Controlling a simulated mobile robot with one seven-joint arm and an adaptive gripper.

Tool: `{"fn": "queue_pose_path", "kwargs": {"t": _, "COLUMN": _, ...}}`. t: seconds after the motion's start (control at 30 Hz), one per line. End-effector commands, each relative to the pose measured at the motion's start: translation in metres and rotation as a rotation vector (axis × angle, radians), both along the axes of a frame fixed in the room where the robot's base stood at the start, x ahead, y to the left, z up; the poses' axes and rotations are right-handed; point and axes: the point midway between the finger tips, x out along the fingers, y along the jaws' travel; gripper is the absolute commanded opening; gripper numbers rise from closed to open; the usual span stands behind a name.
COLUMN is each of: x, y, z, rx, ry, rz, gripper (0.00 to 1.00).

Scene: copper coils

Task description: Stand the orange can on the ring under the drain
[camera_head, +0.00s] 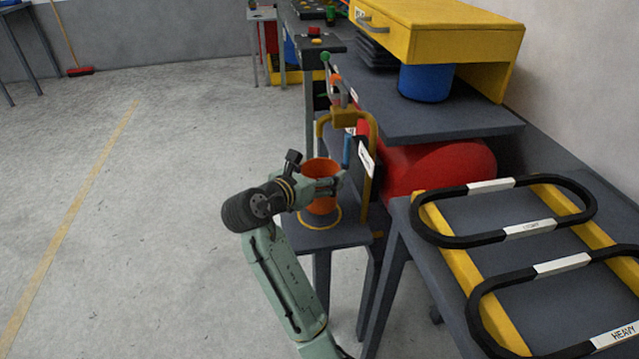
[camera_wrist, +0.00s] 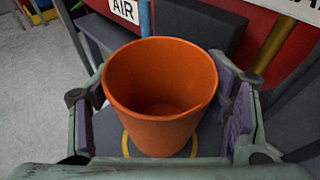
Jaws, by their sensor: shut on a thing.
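The orange can (camera_head: 319,186) is upright and open at the top, at the small grey stand below the red tank. It also fills the middle of the wrist view (camera_wrist: 158,100), and looks empty inside. My gripper (camera_head: 318,188) is shut on the can, with a finger pad at each side of it. The yellow ring (camera_head: 337,222) is painted on the stand's top, and its arc shows around the can's base in the wrist view (camera_wrist: 127,146). I cannot tell whether the base touches the stand. A blue pipe (camera_head: 346,151), perhaps the drain, hangs just behind the can.
The red tank (camera_head: 440,167) lies under a grey bench (camera_head: 440,122). A yellow tubular frame (camera_head: 371,160) stands close to the can's right. A table (camera_head: 470,240) with black coils (camera_head: 440,238) is at the right.

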Motion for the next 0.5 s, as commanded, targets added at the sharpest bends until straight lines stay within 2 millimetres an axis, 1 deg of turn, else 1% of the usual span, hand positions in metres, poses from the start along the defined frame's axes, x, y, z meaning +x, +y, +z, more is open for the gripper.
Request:
{"fn": "queue_pose_path", "kwargs": {"t": 0.03, "x": -0.001, "y": -0.001, "z": -0.009, "rx": 0.001, "ry": 0.004, "rz": -0.002, "gripper": 0.23}}
{"fn": "queue_pose_path", "kwargs": {"t": 0.1, "x": -0.001, "y": -0.001, "z": -0.02, "rx": 0.001, "ry": 0.006, "rz": -0.001, "gripper": 0.23}}
{"fn": "queue_pose_path", "kwargs": {"t": 0.17, "x": -0.001, "y": 0.0, "z": -0.027, "rx": 0.0, "ry": 0.005, "rz": -0.001, "gripper": 0.23}}
{"fn": "queue_pose_path", "kwargs": {"t": 0.5, "x": -0.001, "y": 0.0, "z": -0.03, "rx": 0.0, "ry": 0.002, "rz": -0.001, "gripper": 0.23}}
